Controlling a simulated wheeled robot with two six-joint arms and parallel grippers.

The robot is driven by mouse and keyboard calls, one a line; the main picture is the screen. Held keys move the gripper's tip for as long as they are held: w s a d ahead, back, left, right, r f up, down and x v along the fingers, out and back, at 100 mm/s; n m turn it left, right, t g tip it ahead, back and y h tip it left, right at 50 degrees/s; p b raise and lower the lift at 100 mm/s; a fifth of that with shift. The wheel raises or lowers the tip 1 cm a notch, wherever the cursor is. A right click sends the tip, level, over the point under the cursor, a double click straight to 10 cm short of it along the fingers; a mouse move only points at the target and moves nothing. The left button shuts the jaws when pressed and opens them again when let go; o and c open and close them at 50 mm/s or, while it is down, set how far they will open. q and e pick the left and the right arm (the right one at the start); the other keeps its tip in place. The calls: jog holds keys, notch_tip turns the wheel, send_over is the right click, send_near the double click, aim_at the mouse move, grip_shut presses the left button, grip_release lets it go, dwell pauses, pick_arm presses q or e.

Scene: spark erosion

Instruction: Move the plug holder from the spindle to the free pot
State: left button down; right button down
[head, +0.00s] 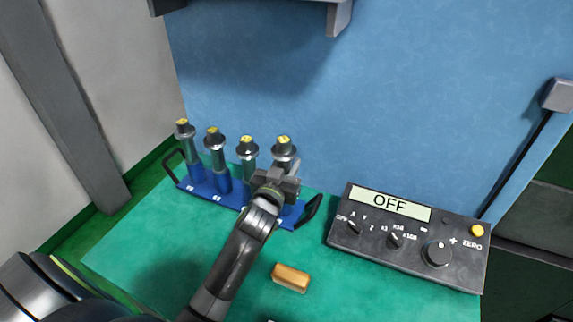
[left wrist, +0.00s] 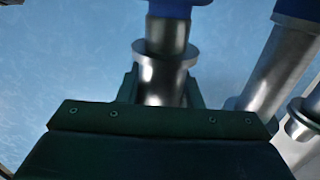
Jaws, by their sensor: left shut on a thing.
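A blue rack (head: 222,194) with numbered blue pots stands on the green surface, against the back wall. Three steel plug holders with yellow tops stand in its left, second (head: 213,138) and third (head: 247,150) pots. My left gripper (head: 280,178) is shut on a fourth plug holder (head: 285,147), upright at the rack's right end. In the left wrist view this holder (left wrist: 163,73) is between my jaws, with a blue pot (left wrist: 178,8) at its end. I cannot tell how deep it sits; my gripper hides that pot in the head view. My right gripper is not in view.
A control box (head: 408,240) reading OFF stands right of the rack. A tan block (head: 291,277) lies in front, right of my left forearm. A grey machine part (head: 338,17) hangs above. The green surface (head: 150,245) is clear at front left.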

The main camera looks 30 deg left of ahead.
pick_arm(q)
jog(key=shift+f+b, duration=1.15)
jog(key=shift+f, duration=0.1)
jog(key=c, duration=0.9)
grip_release()
jog(key=shift+f, duration=0.1)
jog(key=shift+s+d+b, duration=0.35)
jog(key=shift+s+d, duration=0.05)
jog(key=shift+s, duration=2.5)
jog(key=shift+s+d+b, duration=0.4)
jog(key=shift+s+d, duration=0.05)
jog(key=shift+s, duration=2.4)
jog(key=shift+s+d+b, duration=0.35)
jog(key=shift+s+d, duration=0.05)
jog(key=shift+s, duration=2.5)
jog(key=shift+r, duration=0.2)
